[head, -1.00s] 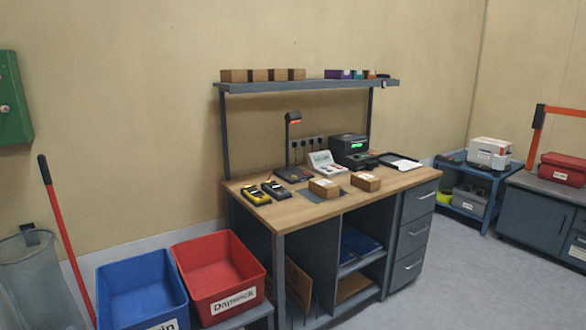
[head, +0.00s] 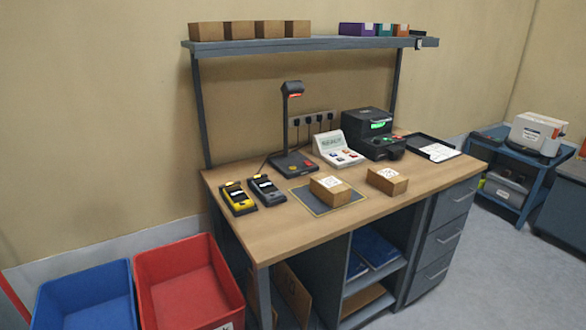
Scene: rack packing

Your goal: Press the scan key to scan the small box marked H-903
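Two small brown cardboard boxes with white top labels stand on the wooden workbench (head: 285,225). The left box (head: 330,193) is on a dark mat (head: 308,200) with a pale border. The right box (head: 387,183) stands on bare wood beside the mat. The label print is too small to read, so I cannot tell which is H-903. A black scanner stand (head: 285,130) with a red-lit head rises behind the mat; small coloured marks show on its base. Neither gripper is in view.
Two handheld devices, one yellow (head: 237,199) and one grey (head: 266,191), lie at the bench's left. A black printer (head: 367,128) with a green display and a black tray (head: 433,148) are at the right. A shelf (head: 330,43) overhangs the back. Blue (head: 85,292) and red (head: 187,275) bins stand front left.

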